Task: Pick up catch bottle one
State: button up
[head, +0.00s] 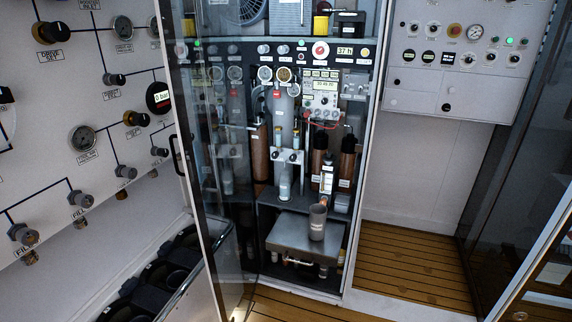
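A clear cylindrical bottle (285,182) stands upright inside the open cabinet, under a white valve block. A grey, cup-like cylinder (318,222) stands upright on a grey metal shelf (290,236) lower in the cabinet. Labels are too small to read, so I cannot tell which of these is catch bottle one. Another pale cylinder (227,176) shows dimly behind the glass at the cabinet's left. My gripper is not in view.
Brown cylinders (347,168) stand at the cabinet's right, behind the shelf. A glass door (216,150) borders the cabinet's left. A gauge panel (80,140) fills the left wall, above a black-compartment bin (160,280). Wooden slatted floor (415,265) lies clear at right.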

aim_at(284, 179)
jog(key=i+u, duration=0.1)
jog(key=i, duration=0.55)
jog(key=i+l, duration=0.15)
jog(key=i, duration=0.5)
jog(key=i+u, duration=0.15)
jog(key=i, duration=0.5)
jog(key=i+l+u, duration=0.15)
jog(key=i, duration=0.3)
jog(key=i+l+u, duration=0.1)
jog(key=i+l, duration=0.15)
jog(key=i, duration=0.2)
